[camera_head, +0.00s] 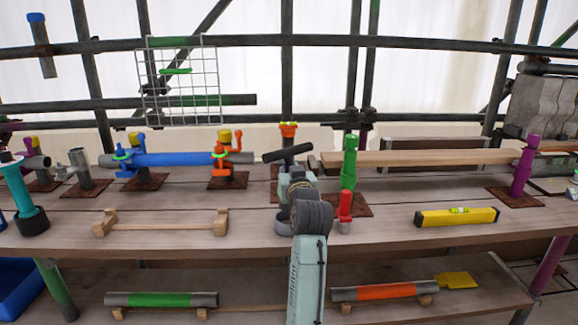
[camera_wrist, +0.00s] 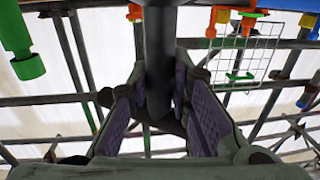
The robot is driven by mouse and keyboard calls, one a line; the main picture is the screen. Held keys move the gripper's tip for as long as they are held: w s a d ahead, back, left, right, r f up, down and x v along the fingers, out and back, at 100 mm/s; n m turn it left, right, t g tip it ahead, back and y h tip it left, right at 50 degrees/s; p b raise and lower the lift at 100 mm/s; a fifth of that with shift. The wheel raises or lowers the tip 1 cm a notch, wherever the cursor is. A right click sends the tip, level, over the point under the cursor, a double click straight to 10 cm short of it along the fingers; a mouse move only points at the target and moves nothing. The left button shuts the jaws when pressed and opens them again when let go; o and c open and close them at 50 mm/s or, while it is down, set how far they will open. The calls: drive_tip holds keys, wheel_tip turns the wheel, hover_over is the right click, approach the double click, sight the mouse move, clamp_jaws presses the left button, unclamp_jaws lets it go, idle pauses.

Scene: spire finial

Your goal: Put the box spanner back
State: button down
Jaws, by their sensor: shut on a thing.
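The box spanner (camera_head: 288,153) is a dark bar tool with a crossbar, held up above the middle of the bench in the head view. My gripper (camera_head: 297,174) is shut on it. In the wrist view my gripper's fingers (camera_wrist: 160,112) are on both sides of the spanner's dark shaft (camera_wrist: 159,55), which runs up out of the picture. The spanner's lower end is hidden behind my gripper and arm in the head view. A grey round cup (camera_head: 281,227) stands on the bench just left of my arm, partly hidden by it.
A red tool (camera_head: 345,207) and a green post (camera_head: 349,165) stand close right of my gripper. A yellow level (camera_head: 456,217) lies further right. A wooden rack (camera_head: 160,226) is at left, with a blue tube (camera_head: 180,159) behind. A teal tool (camera_head: 28,198) stands far left.

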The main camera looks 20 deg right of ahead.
drive_tip(key=shift+f+b, duration=2.15)
drive_tip(key=shift+f, duration=1.4)
drive_tip(key=c, duration=1.7)
unclamp_jaws()
drive_tip(key=o, duration=0.3)
drive_tip(key=shift+o, duration=0.2)
drive_tip(key=shift+f, duration=0.15)
drive_tip(key=o, duration=0.6)
drive_tip(key=shift+c, duration=0.2)
drive_tip(key=shift+f+b, duration=0.35)
drive_tip(key=shift+f, duration=0.15)
